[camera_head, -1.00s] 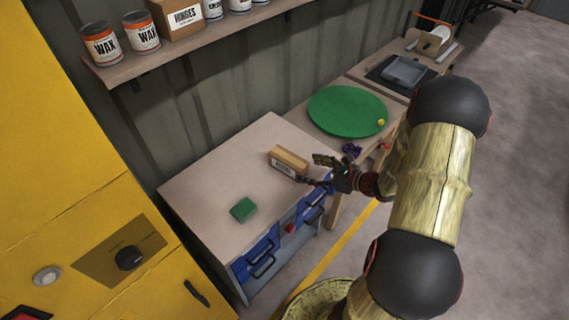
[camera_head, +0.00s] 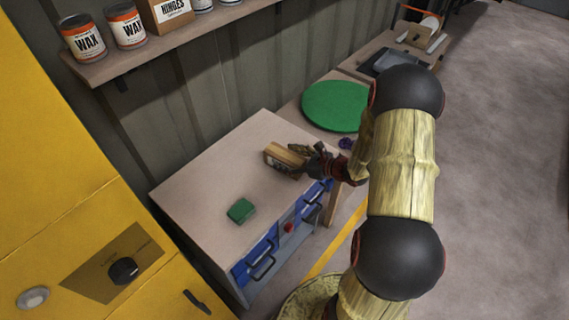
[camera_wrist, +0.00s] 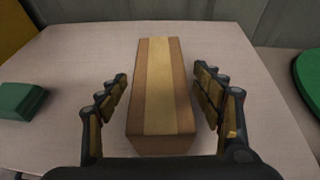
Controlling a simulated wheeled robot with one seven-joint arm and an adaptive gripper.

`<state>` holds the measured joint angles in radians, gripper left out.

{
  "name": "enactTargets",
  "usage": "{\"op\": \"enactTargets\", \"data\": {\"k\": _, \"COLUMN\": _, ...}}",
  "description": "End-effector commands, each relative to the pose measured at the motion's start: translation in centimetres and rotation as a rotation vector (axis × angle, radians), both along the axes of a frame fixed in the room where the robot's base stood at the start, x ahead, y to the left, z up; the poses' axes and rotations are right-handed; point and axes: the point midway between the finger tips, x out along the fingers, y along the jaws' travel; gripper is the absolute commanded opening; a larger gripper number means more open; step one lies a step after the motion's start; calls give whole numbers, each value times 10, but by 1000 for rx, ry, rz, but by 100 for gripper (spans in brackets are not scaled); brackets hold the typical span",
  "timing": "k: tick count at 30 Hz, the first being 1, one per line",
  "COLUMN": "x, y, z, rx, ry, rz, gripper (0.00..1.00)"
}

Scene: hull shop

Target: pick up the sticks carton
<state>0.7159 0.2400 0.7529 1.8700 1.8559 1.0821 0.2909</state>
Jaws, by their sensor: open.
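The sticks carton, a tan box with a paler stripe along its top (camera_wrist: 158,85), lies on the light bench top between the fingers in the wrist view. In the head view the carton (camera_head: 280,156) is near the right edge of the bench, its right end partly hidden by my gripper (camera_head: 304,159). My gripper (camera_wrist: 161,108) is open, one finger on each side of the carton, with a visible gap on both sides. The carton's label is too small to read.
A green block (camera_head: 240,211) lies on the bench top (camera_head: 200,185), left of the carton. A green round disc (camera_head: 336,105) is on the bench behind. A shelf (camera_head: 150,55) with wax cans (camera_head: 84,40) hangs above. A yellow cabinet (camera_head: 60,160) stands left.

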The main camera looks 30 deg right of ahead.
Motion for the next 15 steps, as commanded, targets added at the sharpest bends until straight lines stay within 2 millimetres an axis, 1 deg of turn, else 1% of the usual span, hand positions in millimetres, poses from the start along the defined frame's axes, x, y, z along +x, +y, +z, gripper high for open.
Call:
{"op": "enactTargets", "data": {"k": 1, "x": 5, "y": 3, "z": -3, "rx": 0, "ry": 0, "rz": 2, "gripper": 67}}
{"op": "enactTargets", "data": {"k": 4, "x": 10, "y": 4, "z": -5, "rx": -1, "ry": 0, "rz": 0, "gripper": 67}}
{"op": "enactTargets", "data": {"k": 11, "x": 10, "y": 4, "z": -4, "rx": -1, "ry": -1, "rz": -1, "gripper": 67}}
{"op": "enactTargets", "data": {"k": 15, "x": 10, "y": 4, "z": -4, "rx": -1, "ry": -1, "rz": -1, "gripper": 59}}
